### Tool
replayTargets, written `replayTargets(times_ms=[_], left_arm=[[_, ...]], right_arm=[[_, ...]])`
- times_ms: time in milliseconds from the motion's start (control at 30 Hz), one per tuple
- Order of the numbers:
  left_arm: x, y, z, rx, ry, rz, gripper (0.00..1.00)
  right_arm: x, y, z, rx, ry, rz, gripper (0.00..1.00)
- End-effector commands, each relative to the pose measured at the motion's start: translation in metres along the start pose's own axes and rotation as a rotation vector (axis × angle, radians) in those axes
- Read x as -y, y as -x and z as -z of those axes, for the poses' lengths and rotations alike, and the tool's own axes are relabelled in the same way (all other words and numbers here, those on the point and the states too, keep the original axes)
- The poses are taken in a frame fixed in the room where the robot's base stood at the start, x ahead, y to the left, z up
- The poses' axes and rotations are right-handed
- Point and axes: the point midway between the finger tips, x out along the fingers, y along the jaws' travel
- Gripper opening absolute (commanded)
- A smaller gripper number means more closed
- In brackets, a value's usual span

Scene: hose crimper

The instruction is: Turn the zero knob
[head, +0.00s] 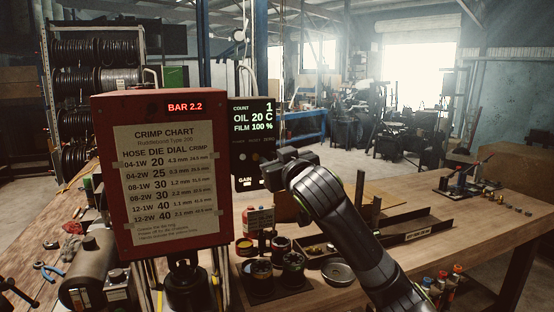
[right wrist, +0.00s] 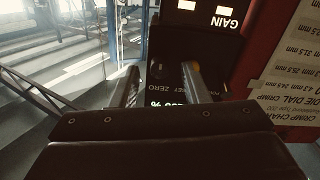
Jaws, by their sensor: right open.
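The black panel (head: 244,160) stands beside the red crimper box, with a lit readout of COUNT, OIL and FILM and a GAIN label lower down. My right gripper (head: 276,162) is in front of the panel's right side and covers part of it. In the right wrist view the gripper (right wrist: 163,78) is open, its two fingers apart and pointing at the panel (right wrist: 195,42). Small lettering that seems to read ZERO shows between the fingers. The zero knob cannot be clearly made out; a small yellowish spot shows by the right fingertip. My left gripper is not in view.
The red box (head: 160,105) with a crimp chart (head: 165,185) stands close to the panel's left. Open space lies right of the panel.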

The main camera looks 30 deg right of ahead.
Motion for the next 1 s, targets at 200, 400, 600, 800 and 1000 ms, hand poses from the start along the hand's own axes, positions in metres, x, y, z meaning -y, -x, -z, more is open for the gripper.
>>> replayTargets(times_ms=[200, 400, 600, 800, 1000], left_arm=[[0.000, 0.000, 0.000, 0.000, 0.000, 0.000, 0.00], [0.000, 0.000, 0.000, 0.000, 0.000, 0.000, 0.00], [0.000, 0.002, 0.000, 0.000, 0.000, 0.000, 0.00], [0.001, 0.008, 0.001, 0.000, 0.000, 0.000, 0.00], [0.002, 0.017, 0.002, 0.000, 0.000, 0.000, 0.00]], right_arm=[[0.000, 0.000, 0.000, 0.000, 0.000, 0.000, 0.23], [0.000, 0.000, 0.000, 0.000, 0.000, 0.000, 0.00], [0.000, 0.000, 0.001, 0.000, 0.014, 0.000, 0.00], [0.000, 0.000, 0.002, 0.001, 0.092, 0.000, 0.00], [0.000, 0.000, 0.002, 0.001, 0.228, -0.001, 0.00]])
